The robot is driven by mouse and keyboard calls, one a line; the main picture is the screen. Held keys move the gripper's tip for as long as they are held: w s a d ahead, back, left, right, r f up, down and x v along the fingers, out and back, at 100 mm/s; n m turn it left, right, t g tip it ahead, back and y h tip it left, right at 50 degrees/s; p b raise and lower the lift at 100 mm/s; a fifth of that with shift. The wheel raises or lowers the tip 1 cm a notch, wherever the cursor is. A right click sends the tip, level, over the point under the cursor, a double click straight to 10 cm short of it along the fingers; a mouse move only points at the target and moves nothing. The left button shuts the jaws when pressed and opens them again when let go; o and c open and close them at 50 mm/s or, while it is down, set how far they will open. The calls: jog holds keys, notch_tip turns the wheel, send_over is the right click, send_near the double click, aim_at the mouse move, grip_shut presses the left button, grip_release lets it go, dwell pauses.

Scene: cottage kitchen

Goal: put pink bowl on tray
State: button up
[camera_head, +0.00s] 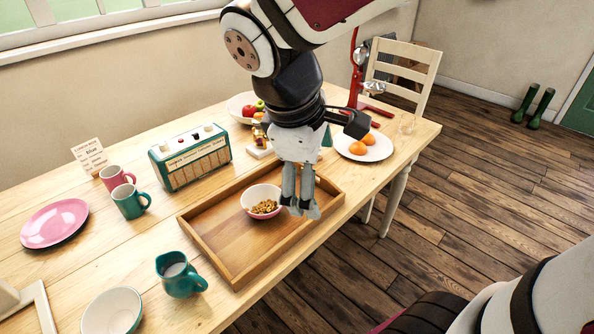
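The pink bowl (249,198) has a pale inside and holds brown cereal-like pieces. It appears within the wooden tray (218,243), toward the tray's right half, and looks upright. I cannot tell whether its base touches the tray floor. My gripper (301,209) points down at the bowl's right side, with its fingers close together and overlapping the bowl's right edge in this view. Whether the fingers pinch the rim or stand just beside it cannot be made out. The right edge of the bowl is partly hidden by the fingers.
A teal radio (190,157) stands behind the tray. A teal pitcher (179,275) and a teal-sided bowl (112,312) are at the front left. Mugs (130,201) and a pink plate (55,223) lie left. A plate of oranges (377,151) is right of my gripper.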

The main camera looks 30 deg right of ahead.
jog(key=s+a+r+m+t+y, duration=0.1)
jog(key=s+a+m+y, duration=0.1)
jog(key=s+m, duration=0.7)
jog(key=s+y, duration=0.1)
jog(key=s, duration=0.2)
jog(key=shift+s+y, duration=0.2)
jog(key=shift+y, duration=0.2)
jog(key=shift+a+r, duration=0.1)
notch_tip(320, 180, up, 8)
jog(key=t+p, duration=0.1)
jog(key=p, duration=0.6)
jog(key=shift+r+t, duration=0.2)
jog(key=shift+t, duration=0.2)
